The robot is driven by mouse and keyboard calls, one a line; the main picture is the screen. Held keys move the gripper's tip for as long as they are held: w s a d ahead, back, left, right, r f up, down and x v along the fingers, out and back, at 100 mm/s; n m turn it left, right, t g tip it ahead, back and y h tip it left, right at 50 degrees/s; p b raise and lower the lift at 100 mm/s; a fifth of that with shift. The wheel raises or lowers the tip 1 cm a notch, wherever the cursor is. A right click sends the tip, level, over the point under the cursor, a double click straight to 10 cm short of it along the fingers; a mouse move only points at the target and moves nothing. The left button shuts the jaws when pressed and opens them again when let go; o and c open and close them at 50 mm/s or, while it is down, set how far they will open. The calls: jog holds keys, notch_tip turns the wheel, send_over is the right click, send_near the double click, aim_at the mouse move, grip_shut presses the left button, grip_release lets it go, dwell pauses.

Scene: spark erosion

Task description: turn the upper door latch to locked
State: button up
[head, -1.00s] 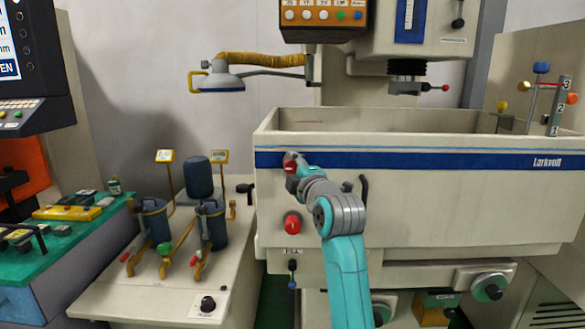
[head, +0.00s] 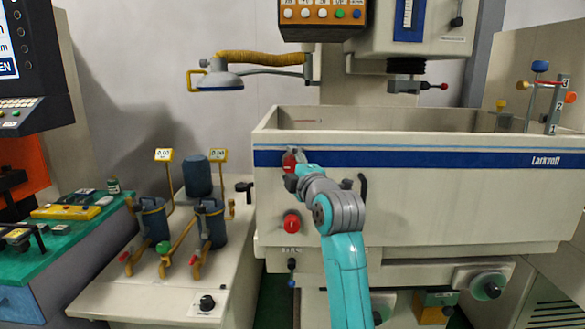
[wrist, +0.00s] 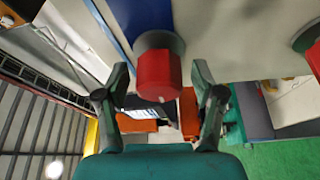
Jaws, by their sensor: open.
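The upper door latch (head: 289,162) is a red knob on a grey round base, on the blue stripe at the left end of the white tank front. In the wrist view the upper latch (wrist: 158,75) lies ahead, between and beyond the fingertips. A small pale mark shows on its end; I cannot tell which setting it is at. My gripper (head: 290,178) is open and empty, just below and in front of this latch. In the wrist view its two dark fingers (wrist: 161,78) stand wide apart; contact with the knob is unclear.
A lower red latch (head: 292,223) sits below on the same tank front (head: 450,205). It shows at the right edge of the wrist view (wrist: 314,60). A dark door handle (head: 362,190) is right of my wrist. A bench with blue canisters (head: 154,219) stands left.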

jog(key=v, duration=1.2)
jog(key=s+d+f+m+h, duration=0.1)
jog(key=s+d+f+m, duration=0.25)
jog(key=f, duration=0.65)
jog(key=s+d+f+m+h, duration=0.15)
jog(key=s+f, duration=0.25)
jog(key=f, duration=0.6)
jog(key=s+d+f+m+h, duration=0.1)
jog(key=s+d+f+m, duration=0.25)
jog(key=f, duration=0.55)
jog(key=s+d+f+m+h, duration=0.1)
jog(key=s+d+f+m, duration=0.15)
jog(key=s+f, duration=0.4)
jog(key=s+d+f+m+h, duration=0.1)
jog(key=s+d+f+m, duration=0.2)
jog(key=s, duration=0.6)
jog(key=s+d+f+m+g+h, duration=0.1)
jog(key=s+m, duration=0.6)
jog(key=s, duration=2.2)
jog(key=shift+d+g+h, duration=0.35)
jog(key=shift+d+g, duration=0.35)
jog(key=shift+s+f, duration=0.1)
